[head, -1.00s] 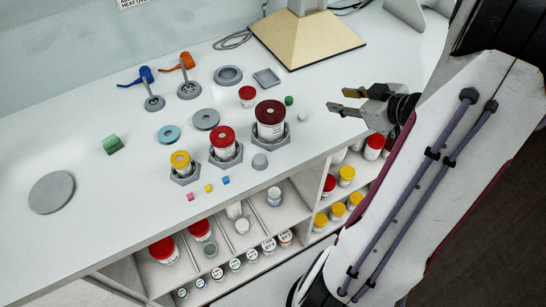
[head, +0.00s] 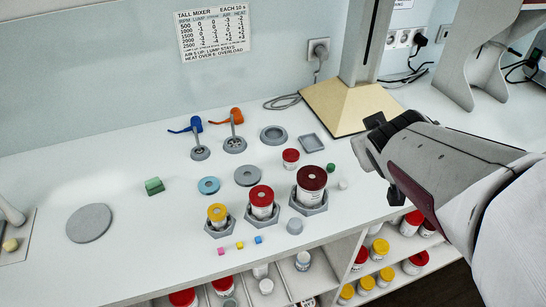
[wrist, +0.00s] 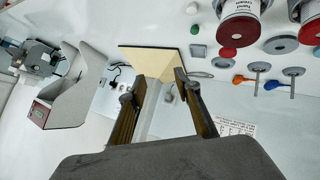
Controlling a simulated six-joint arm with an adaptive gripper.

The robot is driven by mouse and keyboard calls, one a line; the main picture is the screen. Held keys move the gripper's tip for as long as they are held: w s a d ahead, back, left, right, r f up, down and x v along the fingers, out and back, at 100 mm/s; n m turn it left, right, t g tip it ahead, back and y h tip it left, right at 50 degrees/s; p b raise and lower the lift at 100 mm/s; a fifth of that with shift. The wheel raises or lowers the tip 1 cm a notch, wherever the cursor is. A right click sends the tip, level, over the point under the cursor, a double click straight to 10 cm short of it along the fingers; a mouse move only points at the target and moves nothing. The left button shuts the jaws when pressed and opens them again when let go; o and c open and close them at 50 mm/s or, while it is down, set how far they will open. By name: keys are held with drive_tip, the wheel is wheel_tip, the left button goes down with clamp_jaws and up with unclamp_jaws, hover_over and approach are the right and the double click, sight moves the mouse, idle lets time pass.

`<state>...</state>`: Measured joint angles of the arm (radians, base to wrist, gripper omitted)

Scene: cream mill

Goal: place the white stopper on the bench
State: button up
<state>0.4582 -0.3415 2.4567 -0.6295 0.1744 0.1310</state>
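A small white stopper (head: 343,184) stands on the bench (head: 130,235), just in front of a small green stopper (head: 331,168) and right of the large dark-red-lidded jar (head: 311,184). In the wrist view the white stopper (wrist: 192,8) is at the top edge, beyond the green one (wrist: 194,29). My gripper (wrist: 158,82) is open, with two separated fingers and nothing held between them. In the head view the wrist is at the right, above and behind the white stopper, apart from it; the fingers are largely hidden there.
Red- and yellow-lidded jars stand in grey hexagonal holders near the bench's front edge. A mixer base (head: 352,103) stands behind, with blue (head: 193,125) and orange (head: 222,117) tools to its left. Shelves with jars lie below the edge. The bench's left front is clear.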

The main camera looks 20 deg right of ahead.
drive_tip(key=s+a+f+g+y, duration=0.1)
drive_tip(key=s+a+y, duration=0.2)
drive_tip(key=s+a, duration=0.4)
drive_tip(key=s+a+g+y, duration=0.1)
drive_tip(key=s+a, duration=0.6)
drive_tip(key=a, duration=0.7)
drive_tip(key=shift+f+g+y, duration=0.4)
drive_tip(key=shift+y, duration=0.5)
drive_tip(key=o, duration=0.6)
drive_tip(key=shift+c, duration=0.2)
drive_tip(key=shift+w, duration=0.2)
drive_tip(key=w+d+n+g+y, duration=0.1)
drive_tip(key=w+d+n, duration=0.1)
drive_tip(key=w, duration=0.6)
drive_tip(key=w+d+n+g, duration=0.1)
drive_tip(key=w+d+n, duration=0.1)
drive_tip(key=w, duration=0.6)
drive_tip(key=w+d+f+n, duration=0.1)
drive_tip(key=w+d+f, duration=0.3)
drive_tip(key=w, duration=0.3)
drive_tip(key=w+d+f+n+y, duration=0.1)
drive_tip(key=w+d+f+n, duration=0.1)
drive_tip(key=w+d+f, duration=0.2)
drive_tip(key=w+d, duration=0.2)
drive_tip(key=w, duration=0.1)
drive_tip(key=shift+d+y, duration=0.25)
drive_tip(key=shift+y, duration=0.05)
